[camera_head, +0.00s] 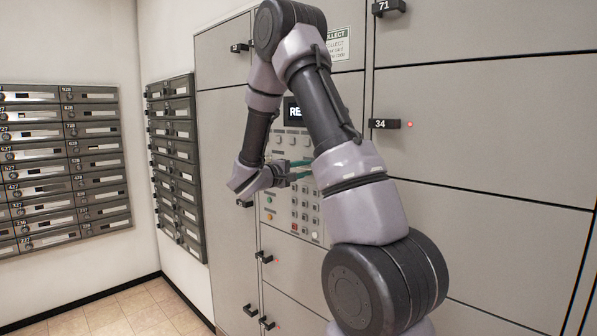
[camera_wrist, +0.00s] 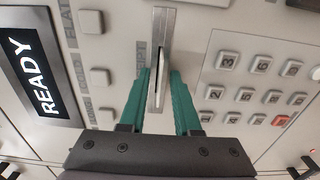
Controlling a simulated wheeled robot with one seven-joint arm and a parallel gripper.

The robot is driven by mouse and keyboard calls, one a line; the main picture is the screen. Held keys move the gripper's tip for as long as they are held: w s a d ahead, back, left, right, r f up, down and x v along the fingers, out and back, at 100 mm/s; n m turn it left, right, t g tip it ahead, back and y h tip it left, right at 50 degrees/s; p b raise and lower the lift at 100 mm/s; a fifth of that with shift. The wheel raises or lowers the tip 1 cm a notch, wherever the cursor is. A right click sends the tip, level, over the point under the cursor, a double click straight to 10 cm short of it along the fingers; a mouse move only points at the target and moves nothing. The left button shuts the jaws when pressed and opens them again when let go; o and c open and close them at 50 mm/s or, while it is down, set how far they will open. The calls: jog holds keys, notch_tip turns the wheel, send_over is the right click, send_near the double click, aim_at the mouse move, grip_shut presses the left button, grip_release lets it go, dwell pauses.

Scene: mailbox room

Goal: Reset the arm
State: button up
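My gripper (camera_head: 305,169) is in front of the control panel (camera_head: 284,207) of the grey locker wall, at the end of my bent arm. In the wrist view its two teal fingers (camera_wrist: 160,100) stand apart, one on each side of a narrow upright metal slot plate (camera_wrist: 162,40). No separate object shows clearly between them. I cannot tell whether the fingertips touch the panel. A screen (camera_wrist: 40,75) beside them reads READY. In the head view my arm hides part of the panel and screen.
A keypad (camera_wrist: 255,85) is right of the fingers, and square buttons (camera_wrist: 95,75) are left. Mailbox banks (camera_head: 65,165) (camera_head: 176,165) line the left walls. The tiled floor (camera_head: 125,312) at lower left is clear.

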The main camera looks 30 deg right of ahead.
jog(key=shift+w+d, duration=0.1)
jog(key=shift+d, duration=0.1)
grip_shut()
jog(key=shift+a, duration=0.1)
jog(key=v, duration=0.9)
dwell(0.8)
dwell(0.3)
jog(key=w+a+f+n+t+y, duration=0.1)
jog(key=a+f+n+t, duration=0.1)
jog(key=f, duration=0.9)
jog(key=w+a+f+n+t+y, duration=0.1)
jog(key=a+f, duration=0.4)
jog(key=f, duration=0.6)
jog(key=shift+w+a+n+t+y, duration=0.4)
jog(key=shift+w+t, duration=0.3)
jog(key=shift+t, duration=0.4)
